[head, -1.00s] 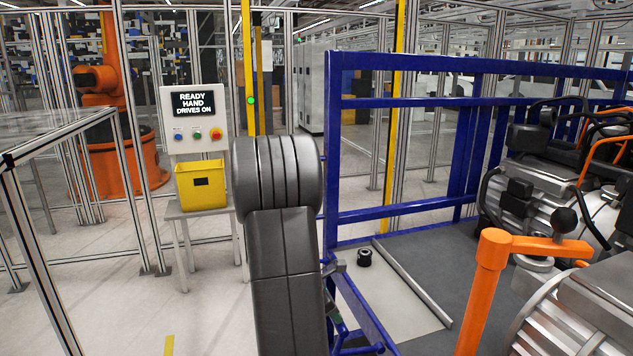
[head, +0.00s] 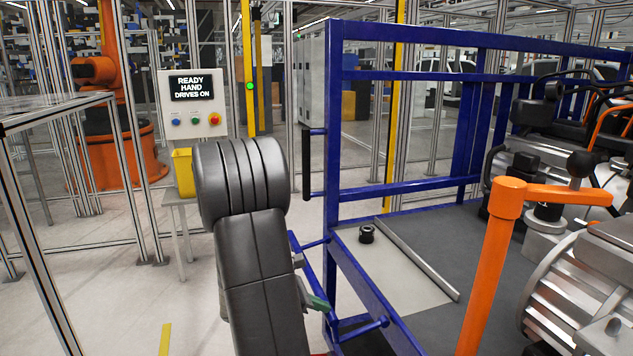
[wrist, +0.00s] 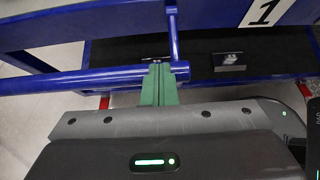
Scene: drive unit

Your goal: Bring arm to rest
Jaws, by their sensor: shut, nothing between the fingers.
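My dark grey arm (head: 255,265) is folded in front of the head camera, its rounded joint upright and its lower link running down to the bottom edge. My gripper (head: 318,303) shows only partly to its right, as a green fingertip beside the blue frame's lower bars. In the wrist view my gripper (wrist: 160,85) has its green fingers together and empty. The fingertips overlap a blue bar (wrist: 85,78) in the picture; whether they touch it I cannot tell.
A blue frame (head: 335,150) around a grey platform stands to the right, with a black puck-like part (head: 366,233) on it. An orange post (head: 492,270) stands at the right. A control panel (head: 194,105) reads "READY HAND DRIVES ON".

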